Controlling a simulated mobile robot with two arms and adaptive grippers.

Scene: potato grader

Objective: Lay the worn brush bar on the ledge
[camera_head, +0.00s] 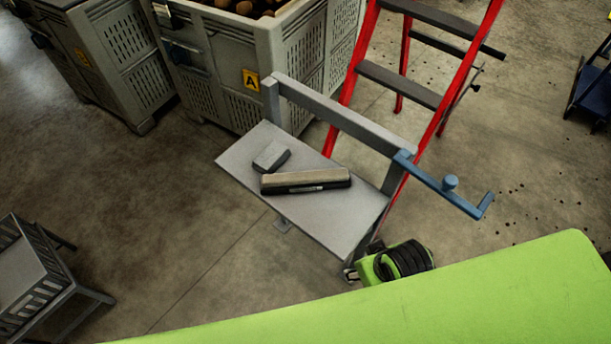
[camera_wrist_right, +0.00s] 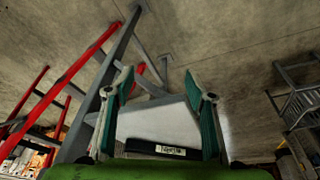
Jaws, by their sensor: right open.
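The brush bar (camera_head: 306,181), with a tan top and a black side with a pale label, lies flat on the grey ledge (camera_head: 315,215) in the head view. In the right wrist view the dark labelled bar (camera_wrist_right: 142,147) shows low between the fingers, with the pale ledge (camera_wrist_right: 155,120) beyond it. My right gripper (camera_wrist_right: 160,95) is open, its two teal fingers wide apart with nothing clasped between them. Neither gripper is in the head view. My left gripper is not in view.
A small grey block (camera_head: 271,157) sits on the ledge beside the bar. A grey rail (camera_head: 340,112) and blue crank (camera_head: 450,190) border the back. A red ladder (camera_head: 400,85), potato crate (camera_head: 235,60) and green reel (camera_head: 398,262) stand around.

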